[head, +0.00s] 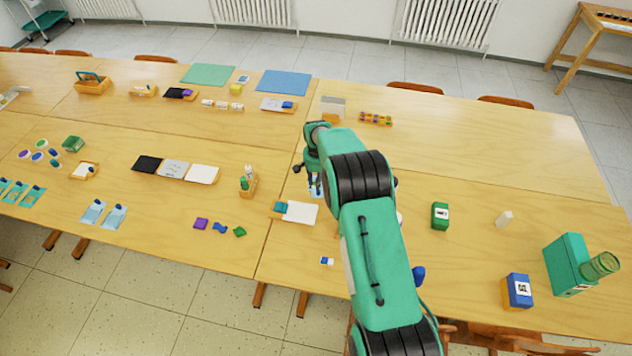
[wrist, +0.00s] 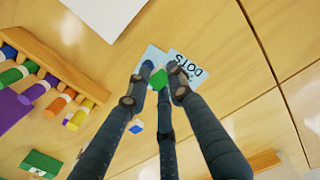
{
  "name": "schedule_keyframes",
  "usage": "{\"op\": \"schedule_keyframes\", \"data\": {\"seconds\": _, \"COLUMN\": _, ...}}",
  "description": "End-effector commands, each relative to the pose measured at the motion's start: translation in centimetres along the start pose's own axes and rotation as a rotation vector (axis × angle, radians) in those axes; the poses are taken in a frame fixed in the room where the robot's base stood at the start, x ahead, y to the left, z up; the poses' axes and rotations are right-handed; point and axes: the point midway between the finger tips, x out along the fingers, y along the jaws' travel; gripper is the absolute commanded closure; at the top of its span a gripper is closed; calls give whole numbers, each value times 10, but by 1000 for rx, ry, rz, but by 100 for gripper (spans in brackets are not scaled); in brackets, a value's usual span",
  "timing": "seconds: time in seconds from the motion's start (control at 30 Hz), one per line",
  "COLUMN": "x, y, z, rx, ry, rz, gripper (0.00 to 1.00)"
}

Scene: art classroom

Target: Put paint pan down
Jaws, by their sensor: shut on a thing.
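My gripper (wrist: 160,92) points down at the table, its dark fingers closed around a small green piece (wrist: 158,80) that looks like the paint pan. A pale blue card (wrist: 152,55) with the letters "DOTS" shows just beyond the fingertips; I cannot tell its exact distance from the held piece. In the head view my gripper (head: 315,186) is over the middle of the table, behind the white paper pad (head: 300,212). The held piece cannot be made out there.
A holder with bottles (head: 248,184) stands left of my gripper. A green box (head: 440,216) stands to the right. The table (head: 470,150) is bare at the back right.

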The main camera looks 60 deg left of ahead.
Motion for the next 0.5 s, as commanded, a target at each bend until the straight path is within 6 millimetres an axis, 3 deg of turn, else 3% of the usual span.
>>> {"op": "schedule_keyframes", "data": {"seconds": 0.5, "x": 5, "y": 0, "z": -1, "rx": 0, "ry": 2, "rz": -1, "gripper": 96}}
